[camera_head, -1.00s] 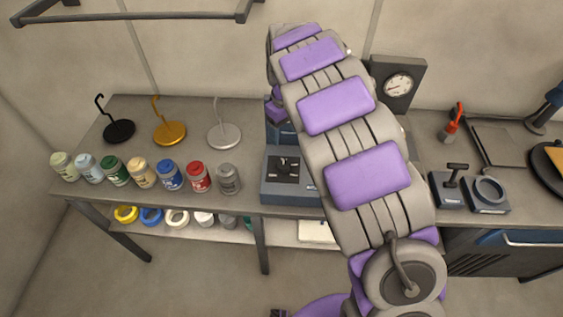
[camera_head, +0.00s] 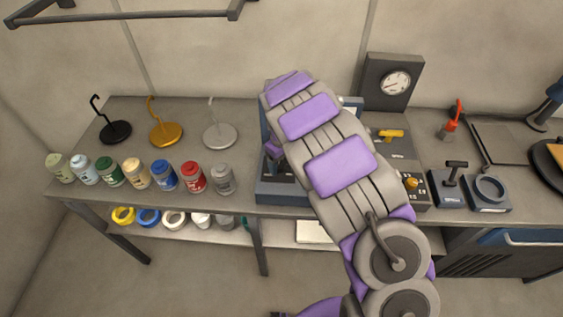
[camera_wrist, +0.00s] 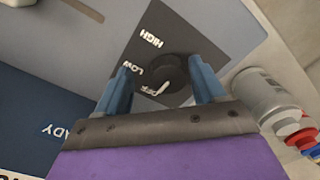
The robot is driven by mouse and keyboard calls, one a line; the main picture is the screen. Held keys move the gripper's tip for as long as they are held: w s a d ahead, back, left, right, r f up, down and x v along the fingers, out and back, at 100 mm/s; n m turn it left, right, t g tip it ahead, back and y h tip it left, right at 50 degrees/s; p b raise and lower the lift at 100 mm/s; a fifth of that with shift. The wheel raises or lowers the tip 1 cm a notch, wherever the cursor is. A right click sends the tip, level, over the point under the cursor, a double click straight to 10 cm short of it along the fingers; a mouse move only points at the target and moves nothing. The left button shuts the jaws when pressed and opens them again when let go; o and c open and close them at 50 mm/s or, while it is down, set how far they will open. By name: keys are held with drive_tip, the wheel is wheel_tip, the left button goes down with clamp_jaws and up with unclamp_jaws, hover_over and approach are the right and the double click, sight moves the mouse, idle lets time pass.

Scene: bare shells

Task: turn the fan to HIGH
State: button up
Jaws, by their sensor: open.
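The fan's dial, a round black knob (camera_wrist: 166,76), sits on a dark panel (camera_wrist: 140,45) marked HIGH, LOW and OFF in the wrist view. A pale pointer line on the knob lies by the OFF lettering. My gripper (camera_wrist: 161,70) is open, with one blue finger on each side of the knob. I cannot tell whether the fingers touch it. In the head view, the blue-grey fan unit (camera_head: 268,195) stands on the bench, and my arm hides most of it, including the knob and my fingertips.
Several paint jars (camera_head: 163,176) line the bench's front left; a grey jar (camera_head: 223,179) stands close to the fan unit. Three hooked stands (camera_head: 166,134) are behind them.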

drive_tip(key=shift+a+f, duration=0.1)
drive_tip(key=shift+a, duration=0.6)
drive_tip(key=shift+c, duration=0.3)
drive_tip(key=shift+a, duration=0.3)
drive_tip(key=shift+c, duration=1.4)
drive_tip(key=shift+d, duration=0.55)
drive_tip(key=c, duration=0.5)
drive_tip(key=shift+a, duration=0.15)
drive_tip(key=shift+c, duration=1.1)
